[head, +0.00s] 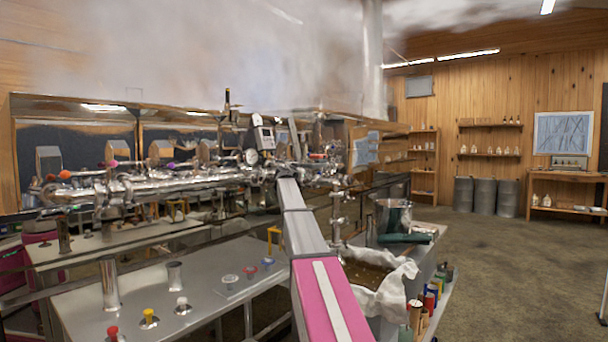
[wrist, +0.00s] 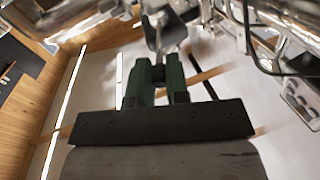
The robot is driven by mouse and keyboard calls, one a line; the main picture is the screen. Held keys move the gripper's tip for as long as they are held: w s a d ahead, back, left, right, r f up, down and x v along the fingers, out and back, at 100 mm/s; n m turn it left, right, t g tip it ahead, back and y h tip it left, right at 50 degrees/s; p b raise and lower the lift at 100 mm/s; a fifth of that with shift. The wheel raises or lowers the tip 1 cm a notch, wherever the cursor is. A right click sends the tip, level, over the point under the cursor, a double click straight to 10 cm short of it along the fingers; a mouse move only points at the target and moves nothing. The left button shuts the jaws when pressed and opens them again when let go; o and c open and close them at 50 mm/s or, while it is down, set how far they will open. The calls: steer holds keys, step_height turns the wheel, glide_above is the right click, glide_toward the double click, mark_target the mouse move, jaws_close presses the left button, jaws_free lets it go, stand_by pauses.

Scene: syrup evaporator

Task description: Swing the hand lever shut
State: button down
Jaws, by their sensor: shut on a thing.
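In the wrist view my gripper (wrist: 158,67) has its two green fingers close together, shut on the grey metal hand lever (wrist: 166,36). The lever's flat, dark-edged end shows just beyond the fingertips; the part between the fingers is mostly hidden. Shiny pipework lies around it. In the head view my pink and grey arm reaches forward to the steel pipe run (head: 190,178). My gripper and the lever cannot be made out clearly there, as the arm and fittings crowd that spot.
A steel table (head: 215,262) with cups and coloured knobs stands at left. A cloth-lined tub (head: 395,285) and a metal pot (head: 392,215) stand right of my arm. Steam hangs above the evaporator. Grey drums (head: 484,196) line the back wall; the floor (head: 520,270) at right is clear.

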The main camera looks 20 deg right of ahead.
steer(key=shift+w+a+m+g+h, duration=0.4)
steer(key=shift+m+g+h, duration=0.1)
steer(key=shift+g, duration=0.1)
steer(key=c, duration=1.1)
jaws_free()
steer(key=shift+f, duration=0.1)
steer(key=s+a+r, duration=0.3)
steer(key=a+r, duration=0.8)
steer(key=shift+s, duration=0.25)
